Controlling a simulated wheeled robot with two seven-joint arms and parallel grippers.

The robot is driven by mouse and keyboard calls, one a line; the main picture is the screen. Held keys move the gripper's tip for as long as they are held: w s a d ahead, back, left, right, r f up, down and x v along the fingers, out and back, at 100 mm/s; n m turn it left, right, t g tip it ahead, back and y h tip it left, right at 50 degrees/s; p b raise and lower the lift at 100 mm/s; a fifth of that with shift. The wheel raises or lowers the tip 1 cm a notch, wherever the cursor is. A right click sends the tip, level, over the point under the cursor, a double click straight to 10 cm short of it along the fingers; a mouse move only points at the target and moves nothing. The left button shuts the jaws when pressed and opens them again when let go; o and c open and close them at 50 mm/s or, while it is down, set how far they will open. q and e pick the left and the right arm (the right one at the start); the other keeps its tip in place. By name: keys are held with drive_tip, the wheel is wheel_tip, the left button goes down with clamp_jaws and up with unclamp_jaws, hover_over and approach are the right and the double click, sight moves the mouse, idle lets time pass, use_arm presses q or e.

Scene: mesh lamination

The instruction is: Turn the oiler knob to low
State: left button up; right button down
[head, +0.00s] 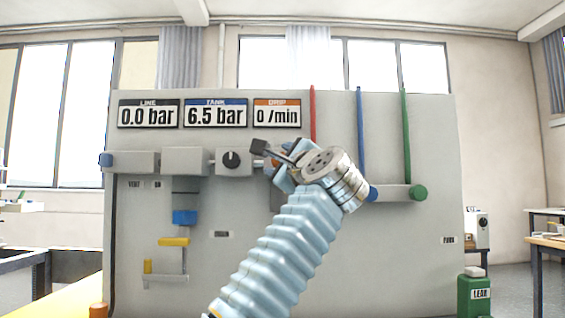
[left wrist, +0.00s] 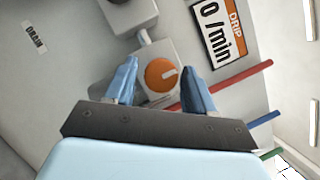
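The oiler knob is most likely the round orange knob (left wrist: 161,75) on a grey block in the left wrist view, with a pale slot or mark across its face. In the head view it is mostly hidden behind my gripper. My left gripper (left wrist: 160,68) is open, with one blue finger on each side of the knob. I cannot tell whether the fingers touch it. In the head view the left gripper (head: 280,165) is at the panel, below the DRIP display (head: 277,113), which reads 0 /min. My right gripper is not in view.
A black knob (head: 231,160) on a grey block sits just left of my gripper. Displays read LINE 0.0 bar (head: 149,114) and TANK 6.5 bar (head: 215,113). Red (head: 313,115), blue (head: 361,130) and green (head: 406,130) levers stand to the right. The lower panel (head: 400,250) is mostly bare.

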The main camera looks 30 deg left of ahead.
use_arm(q)
drive_tip(key=shift+o, duration=0.3)
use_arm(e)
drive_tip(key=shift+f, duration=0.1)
use_arm(q)
drive_tip(key=b+v, duration=0.5)
drive_tip(key=v, duration=0.9)
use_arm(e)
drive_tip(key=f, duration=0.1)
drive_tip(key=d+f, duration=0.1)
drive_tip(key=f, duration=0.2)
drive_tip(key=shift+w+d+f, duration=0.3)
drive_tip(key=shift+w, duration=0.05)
